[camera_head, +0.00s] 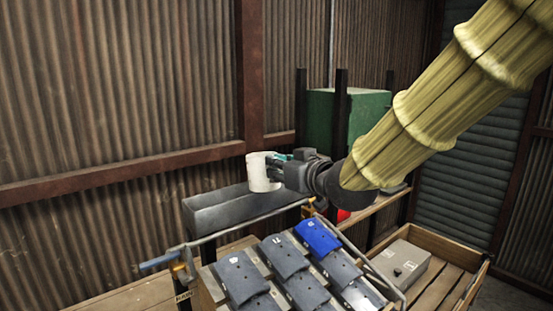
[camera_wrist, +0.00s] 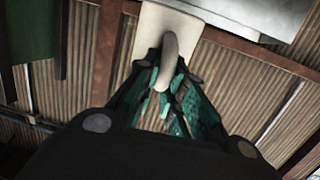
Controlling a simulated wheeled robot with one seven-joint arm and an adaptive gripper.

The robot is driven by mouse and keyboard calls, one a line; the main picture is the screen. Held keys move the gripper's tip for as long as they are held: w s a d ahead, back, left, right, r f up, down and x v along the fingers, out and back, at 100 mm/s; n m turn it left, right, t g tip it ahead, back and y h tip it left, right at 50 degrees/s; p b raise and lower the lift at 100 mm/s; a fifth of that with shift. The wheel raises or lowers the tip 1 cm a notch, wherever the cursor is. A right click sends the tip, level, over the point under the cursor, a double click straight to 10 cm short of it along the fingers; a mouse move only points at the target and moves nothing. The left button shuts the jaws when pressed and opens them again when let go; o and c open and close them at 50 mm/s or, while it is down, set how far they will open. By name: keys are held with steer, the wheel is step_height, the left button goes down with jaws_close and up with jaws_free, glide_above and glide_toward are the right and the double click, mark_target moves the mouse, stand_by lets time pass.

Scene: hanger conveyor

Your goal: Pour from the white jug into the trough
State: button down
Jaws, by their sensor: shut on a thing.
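The white jug (camera_head: 262,172) is held up in the head view, in line with the grey trough (camera_head: 238,205). It looks roughly upright, perhaps slightly tilted. My gripper (camera_head: 286,168) comes from the right and is shut on the jug's handle. In the wrist view my gripper's teal fingers (camera_wrist: 172,95) close around the curved handle of the jug (camera_wrist: 160,40). The trough is a long grey channel behind the panels. I cannot see inside the jug, and the bottom of the trough is hidden. A pale grey surface at the upper right of the wrist view may be the trough.
Several grey panels and one blue panel (camera_head: 317,237) lie on a sloped rack in front of the trough. A wooden crate (camera_head: 455,290) with a grey box (camera_head: 400,264) stands at the right. A green block (camera_head: 365,116) stands behind my arm. Corrugated walls close the back.

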steer(key=shift+w+r+g+p, duration=0.15)
steer(key=shift+r+g+p, duration=0.15)
steer(key=shift+p, duration=0.35)
steer(key=shift+r+g+h+p, duration=0.5)
steer(key=shift+r+g+p, duration=0.1)
steer(key=shift+p, duration=0.85)
steer(key=shift+f, duration=0.2)
steer(key=shift+r+g+h+p, duration=0.3)
steer(key=shift+r+g+p, duration=0.25)
steer(key=shift+p, duration=1.6)
steer(key=shift+w+a+r+g+h+p, duration=0.2)
steer(key=shift+r+g+h+p, duration=0.25)
steer(key=shift+p, duration=1.7)
steer(key=shift+w+a+r+g+h+p, duration=0.15)
steer(key=shift+g+p, duration=0.45)
steer(key=shift+p, duration=1.55)
